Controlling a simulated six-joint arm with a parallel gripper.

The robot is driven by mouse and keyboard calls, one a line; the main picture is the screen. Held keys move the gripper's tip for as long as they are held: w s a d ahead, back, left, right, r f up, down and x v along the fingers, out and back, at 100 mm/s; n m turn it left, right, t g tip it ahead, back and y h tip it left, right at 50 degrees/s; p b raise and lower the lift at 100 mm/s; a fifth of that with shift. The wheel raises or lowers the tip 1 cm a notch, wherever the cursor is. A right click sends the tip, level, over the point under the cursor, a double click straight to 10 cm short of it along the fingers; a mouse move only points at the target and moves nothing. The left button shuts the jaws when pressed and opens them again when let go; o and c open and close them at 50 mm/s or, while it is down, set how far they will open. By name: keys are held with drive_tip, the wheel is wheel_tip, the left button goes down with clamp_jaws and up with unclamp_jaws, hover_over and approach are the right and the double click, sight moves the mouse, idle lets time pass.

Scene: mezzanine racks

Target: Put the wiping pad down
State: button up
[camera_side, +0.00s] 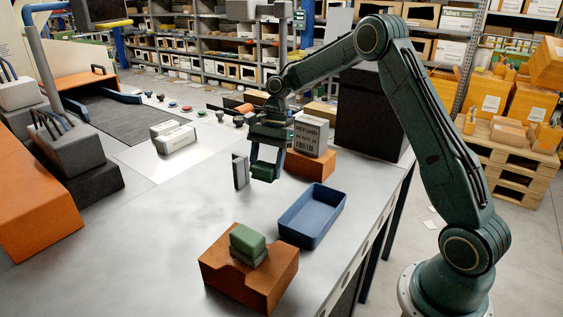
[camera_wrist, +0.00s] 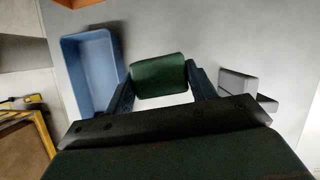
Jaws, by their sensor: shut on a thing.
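My gripper (camera_side: 265,163) is shut on a dark green wiping pad (camera_side: 263,173), over the grey table behind the blue tray. In the wrist view the pad (camera_wrist: 160,76) sits between the two fingers of my gripper (camera_wrist: 158,82). The pad hangs low over the tabletop; I cannot tell whether it touches it. A second green block (camera_side: 248,241) rests on a notched brown block (camera_side: 240,275) at the front of the table, apart from my gripper.
A blue tray (camera_side: 296,235), empty, stands in front of my gripper and shows left in the wrist view (camera_wrist: 68,72). A grey bracket (camera_side: 240,171) stands close to my gripper. A box labelled REFUND (camera_side: 308,135) is behind it. The table's left-front area (camera_side: 150,225) is clear.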

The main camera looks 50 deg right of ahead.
drive_tip(key=s+d+r+m, duration=0.1)
drive_tip(key=s+d+r, duration=0.25)
drive_tip(key=d, duration=0.25)
drive_tip(key=s+d+r, duration=0.2)
drive_tip(key=s+d, duration=0.3)
drive_tip(key=d, duration=0.1)
wheel_tip(320, 180, up, 5)
hover_over(358, 198)
drive_tip(key=d, duration=0.2)
drive_tip(key=shift+a+f+m+t, duration=0.15)
drive_tip(key=shift+a+m+t, duration=0.1)
drive_tip(key=shift+m+t, duration=0.15)
drive_tip(key=shift+f, duration=0.15)
wheel_tip(358, 198, down, 16)
drive_tip(key=shift+r, duration=0.25)
drive_tip(key=shift+f, duration=0.1)
drive_tip(key=shift+f, duration=2.05)
drive_tip(key=shift+f, duration=0.1)
